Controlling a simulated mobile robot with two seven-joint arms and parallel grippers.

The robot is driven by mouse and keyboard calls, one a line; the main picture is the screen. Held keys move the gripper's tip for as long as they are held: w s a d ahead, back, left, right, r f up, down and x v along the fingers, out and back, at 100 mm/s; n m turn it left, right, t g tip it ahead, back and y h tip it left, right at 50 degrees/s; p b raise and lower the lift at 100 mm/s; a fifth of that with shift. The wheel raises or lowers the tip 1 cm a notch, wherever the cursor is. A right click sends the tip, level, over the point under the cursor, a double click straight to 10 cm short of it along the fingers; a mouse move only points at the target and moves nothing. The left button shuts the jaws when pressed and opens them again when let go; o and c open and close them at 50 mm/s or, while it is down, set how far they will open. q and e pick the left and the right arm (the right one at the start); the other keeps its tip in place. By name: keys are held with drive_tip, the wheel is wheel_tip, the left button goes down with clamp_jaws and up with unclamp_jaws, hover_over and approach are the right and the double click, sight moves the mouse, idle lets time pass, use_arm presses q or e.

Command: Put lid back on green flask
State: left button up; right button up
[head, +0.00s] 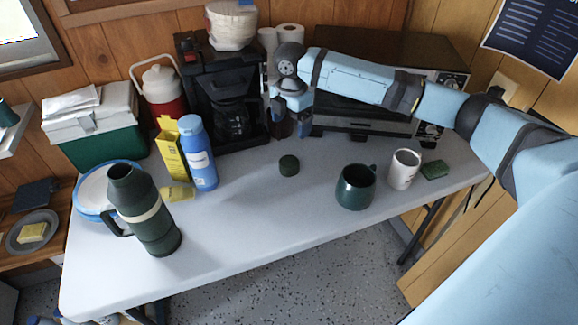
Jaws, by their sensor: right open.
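The green flask (160,232) stands at the left front of the white table, with a cream band and a side handle. Its narrower neck shows at the top, with no lid on it. A small round dark green lid (288,165) lies on the table near the middle, apart from the flask. My right gripper (291,125) is open, pointing down in front of the coffee maker and toaster oven, and appears above and behind the lid. It is not touching the lid. Its fingertips are small and dark here. My left gripper is not in view.
A blue bottle (198,155), yellow box (171,150) and yellow sponge (178,193) stand or lie behind the flask, with a blue-rimmed plate (91,191) beside it. The table's front middle is clear.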

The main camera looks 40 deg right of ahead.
sight(289, 161)
wheel_tip(289, 161, down, 9)
drive_tip(key=shift+r+b, duration=0.2)
drive_tip(key=shift+b, duration=0.7)
drive_tip(key=shift+a, duration=0.1)
drive_tip(key=f, duration=0.1)
drive_tip(key=f+b, duration=0.1)
drive_tip(key=f, duration=0.3)
drive_tip(key=shift+s+a+f+b, duration=0.15)
drive_tip(key=shift+a+b, duration=0.15)
drive_tip(key=c, duration=1)
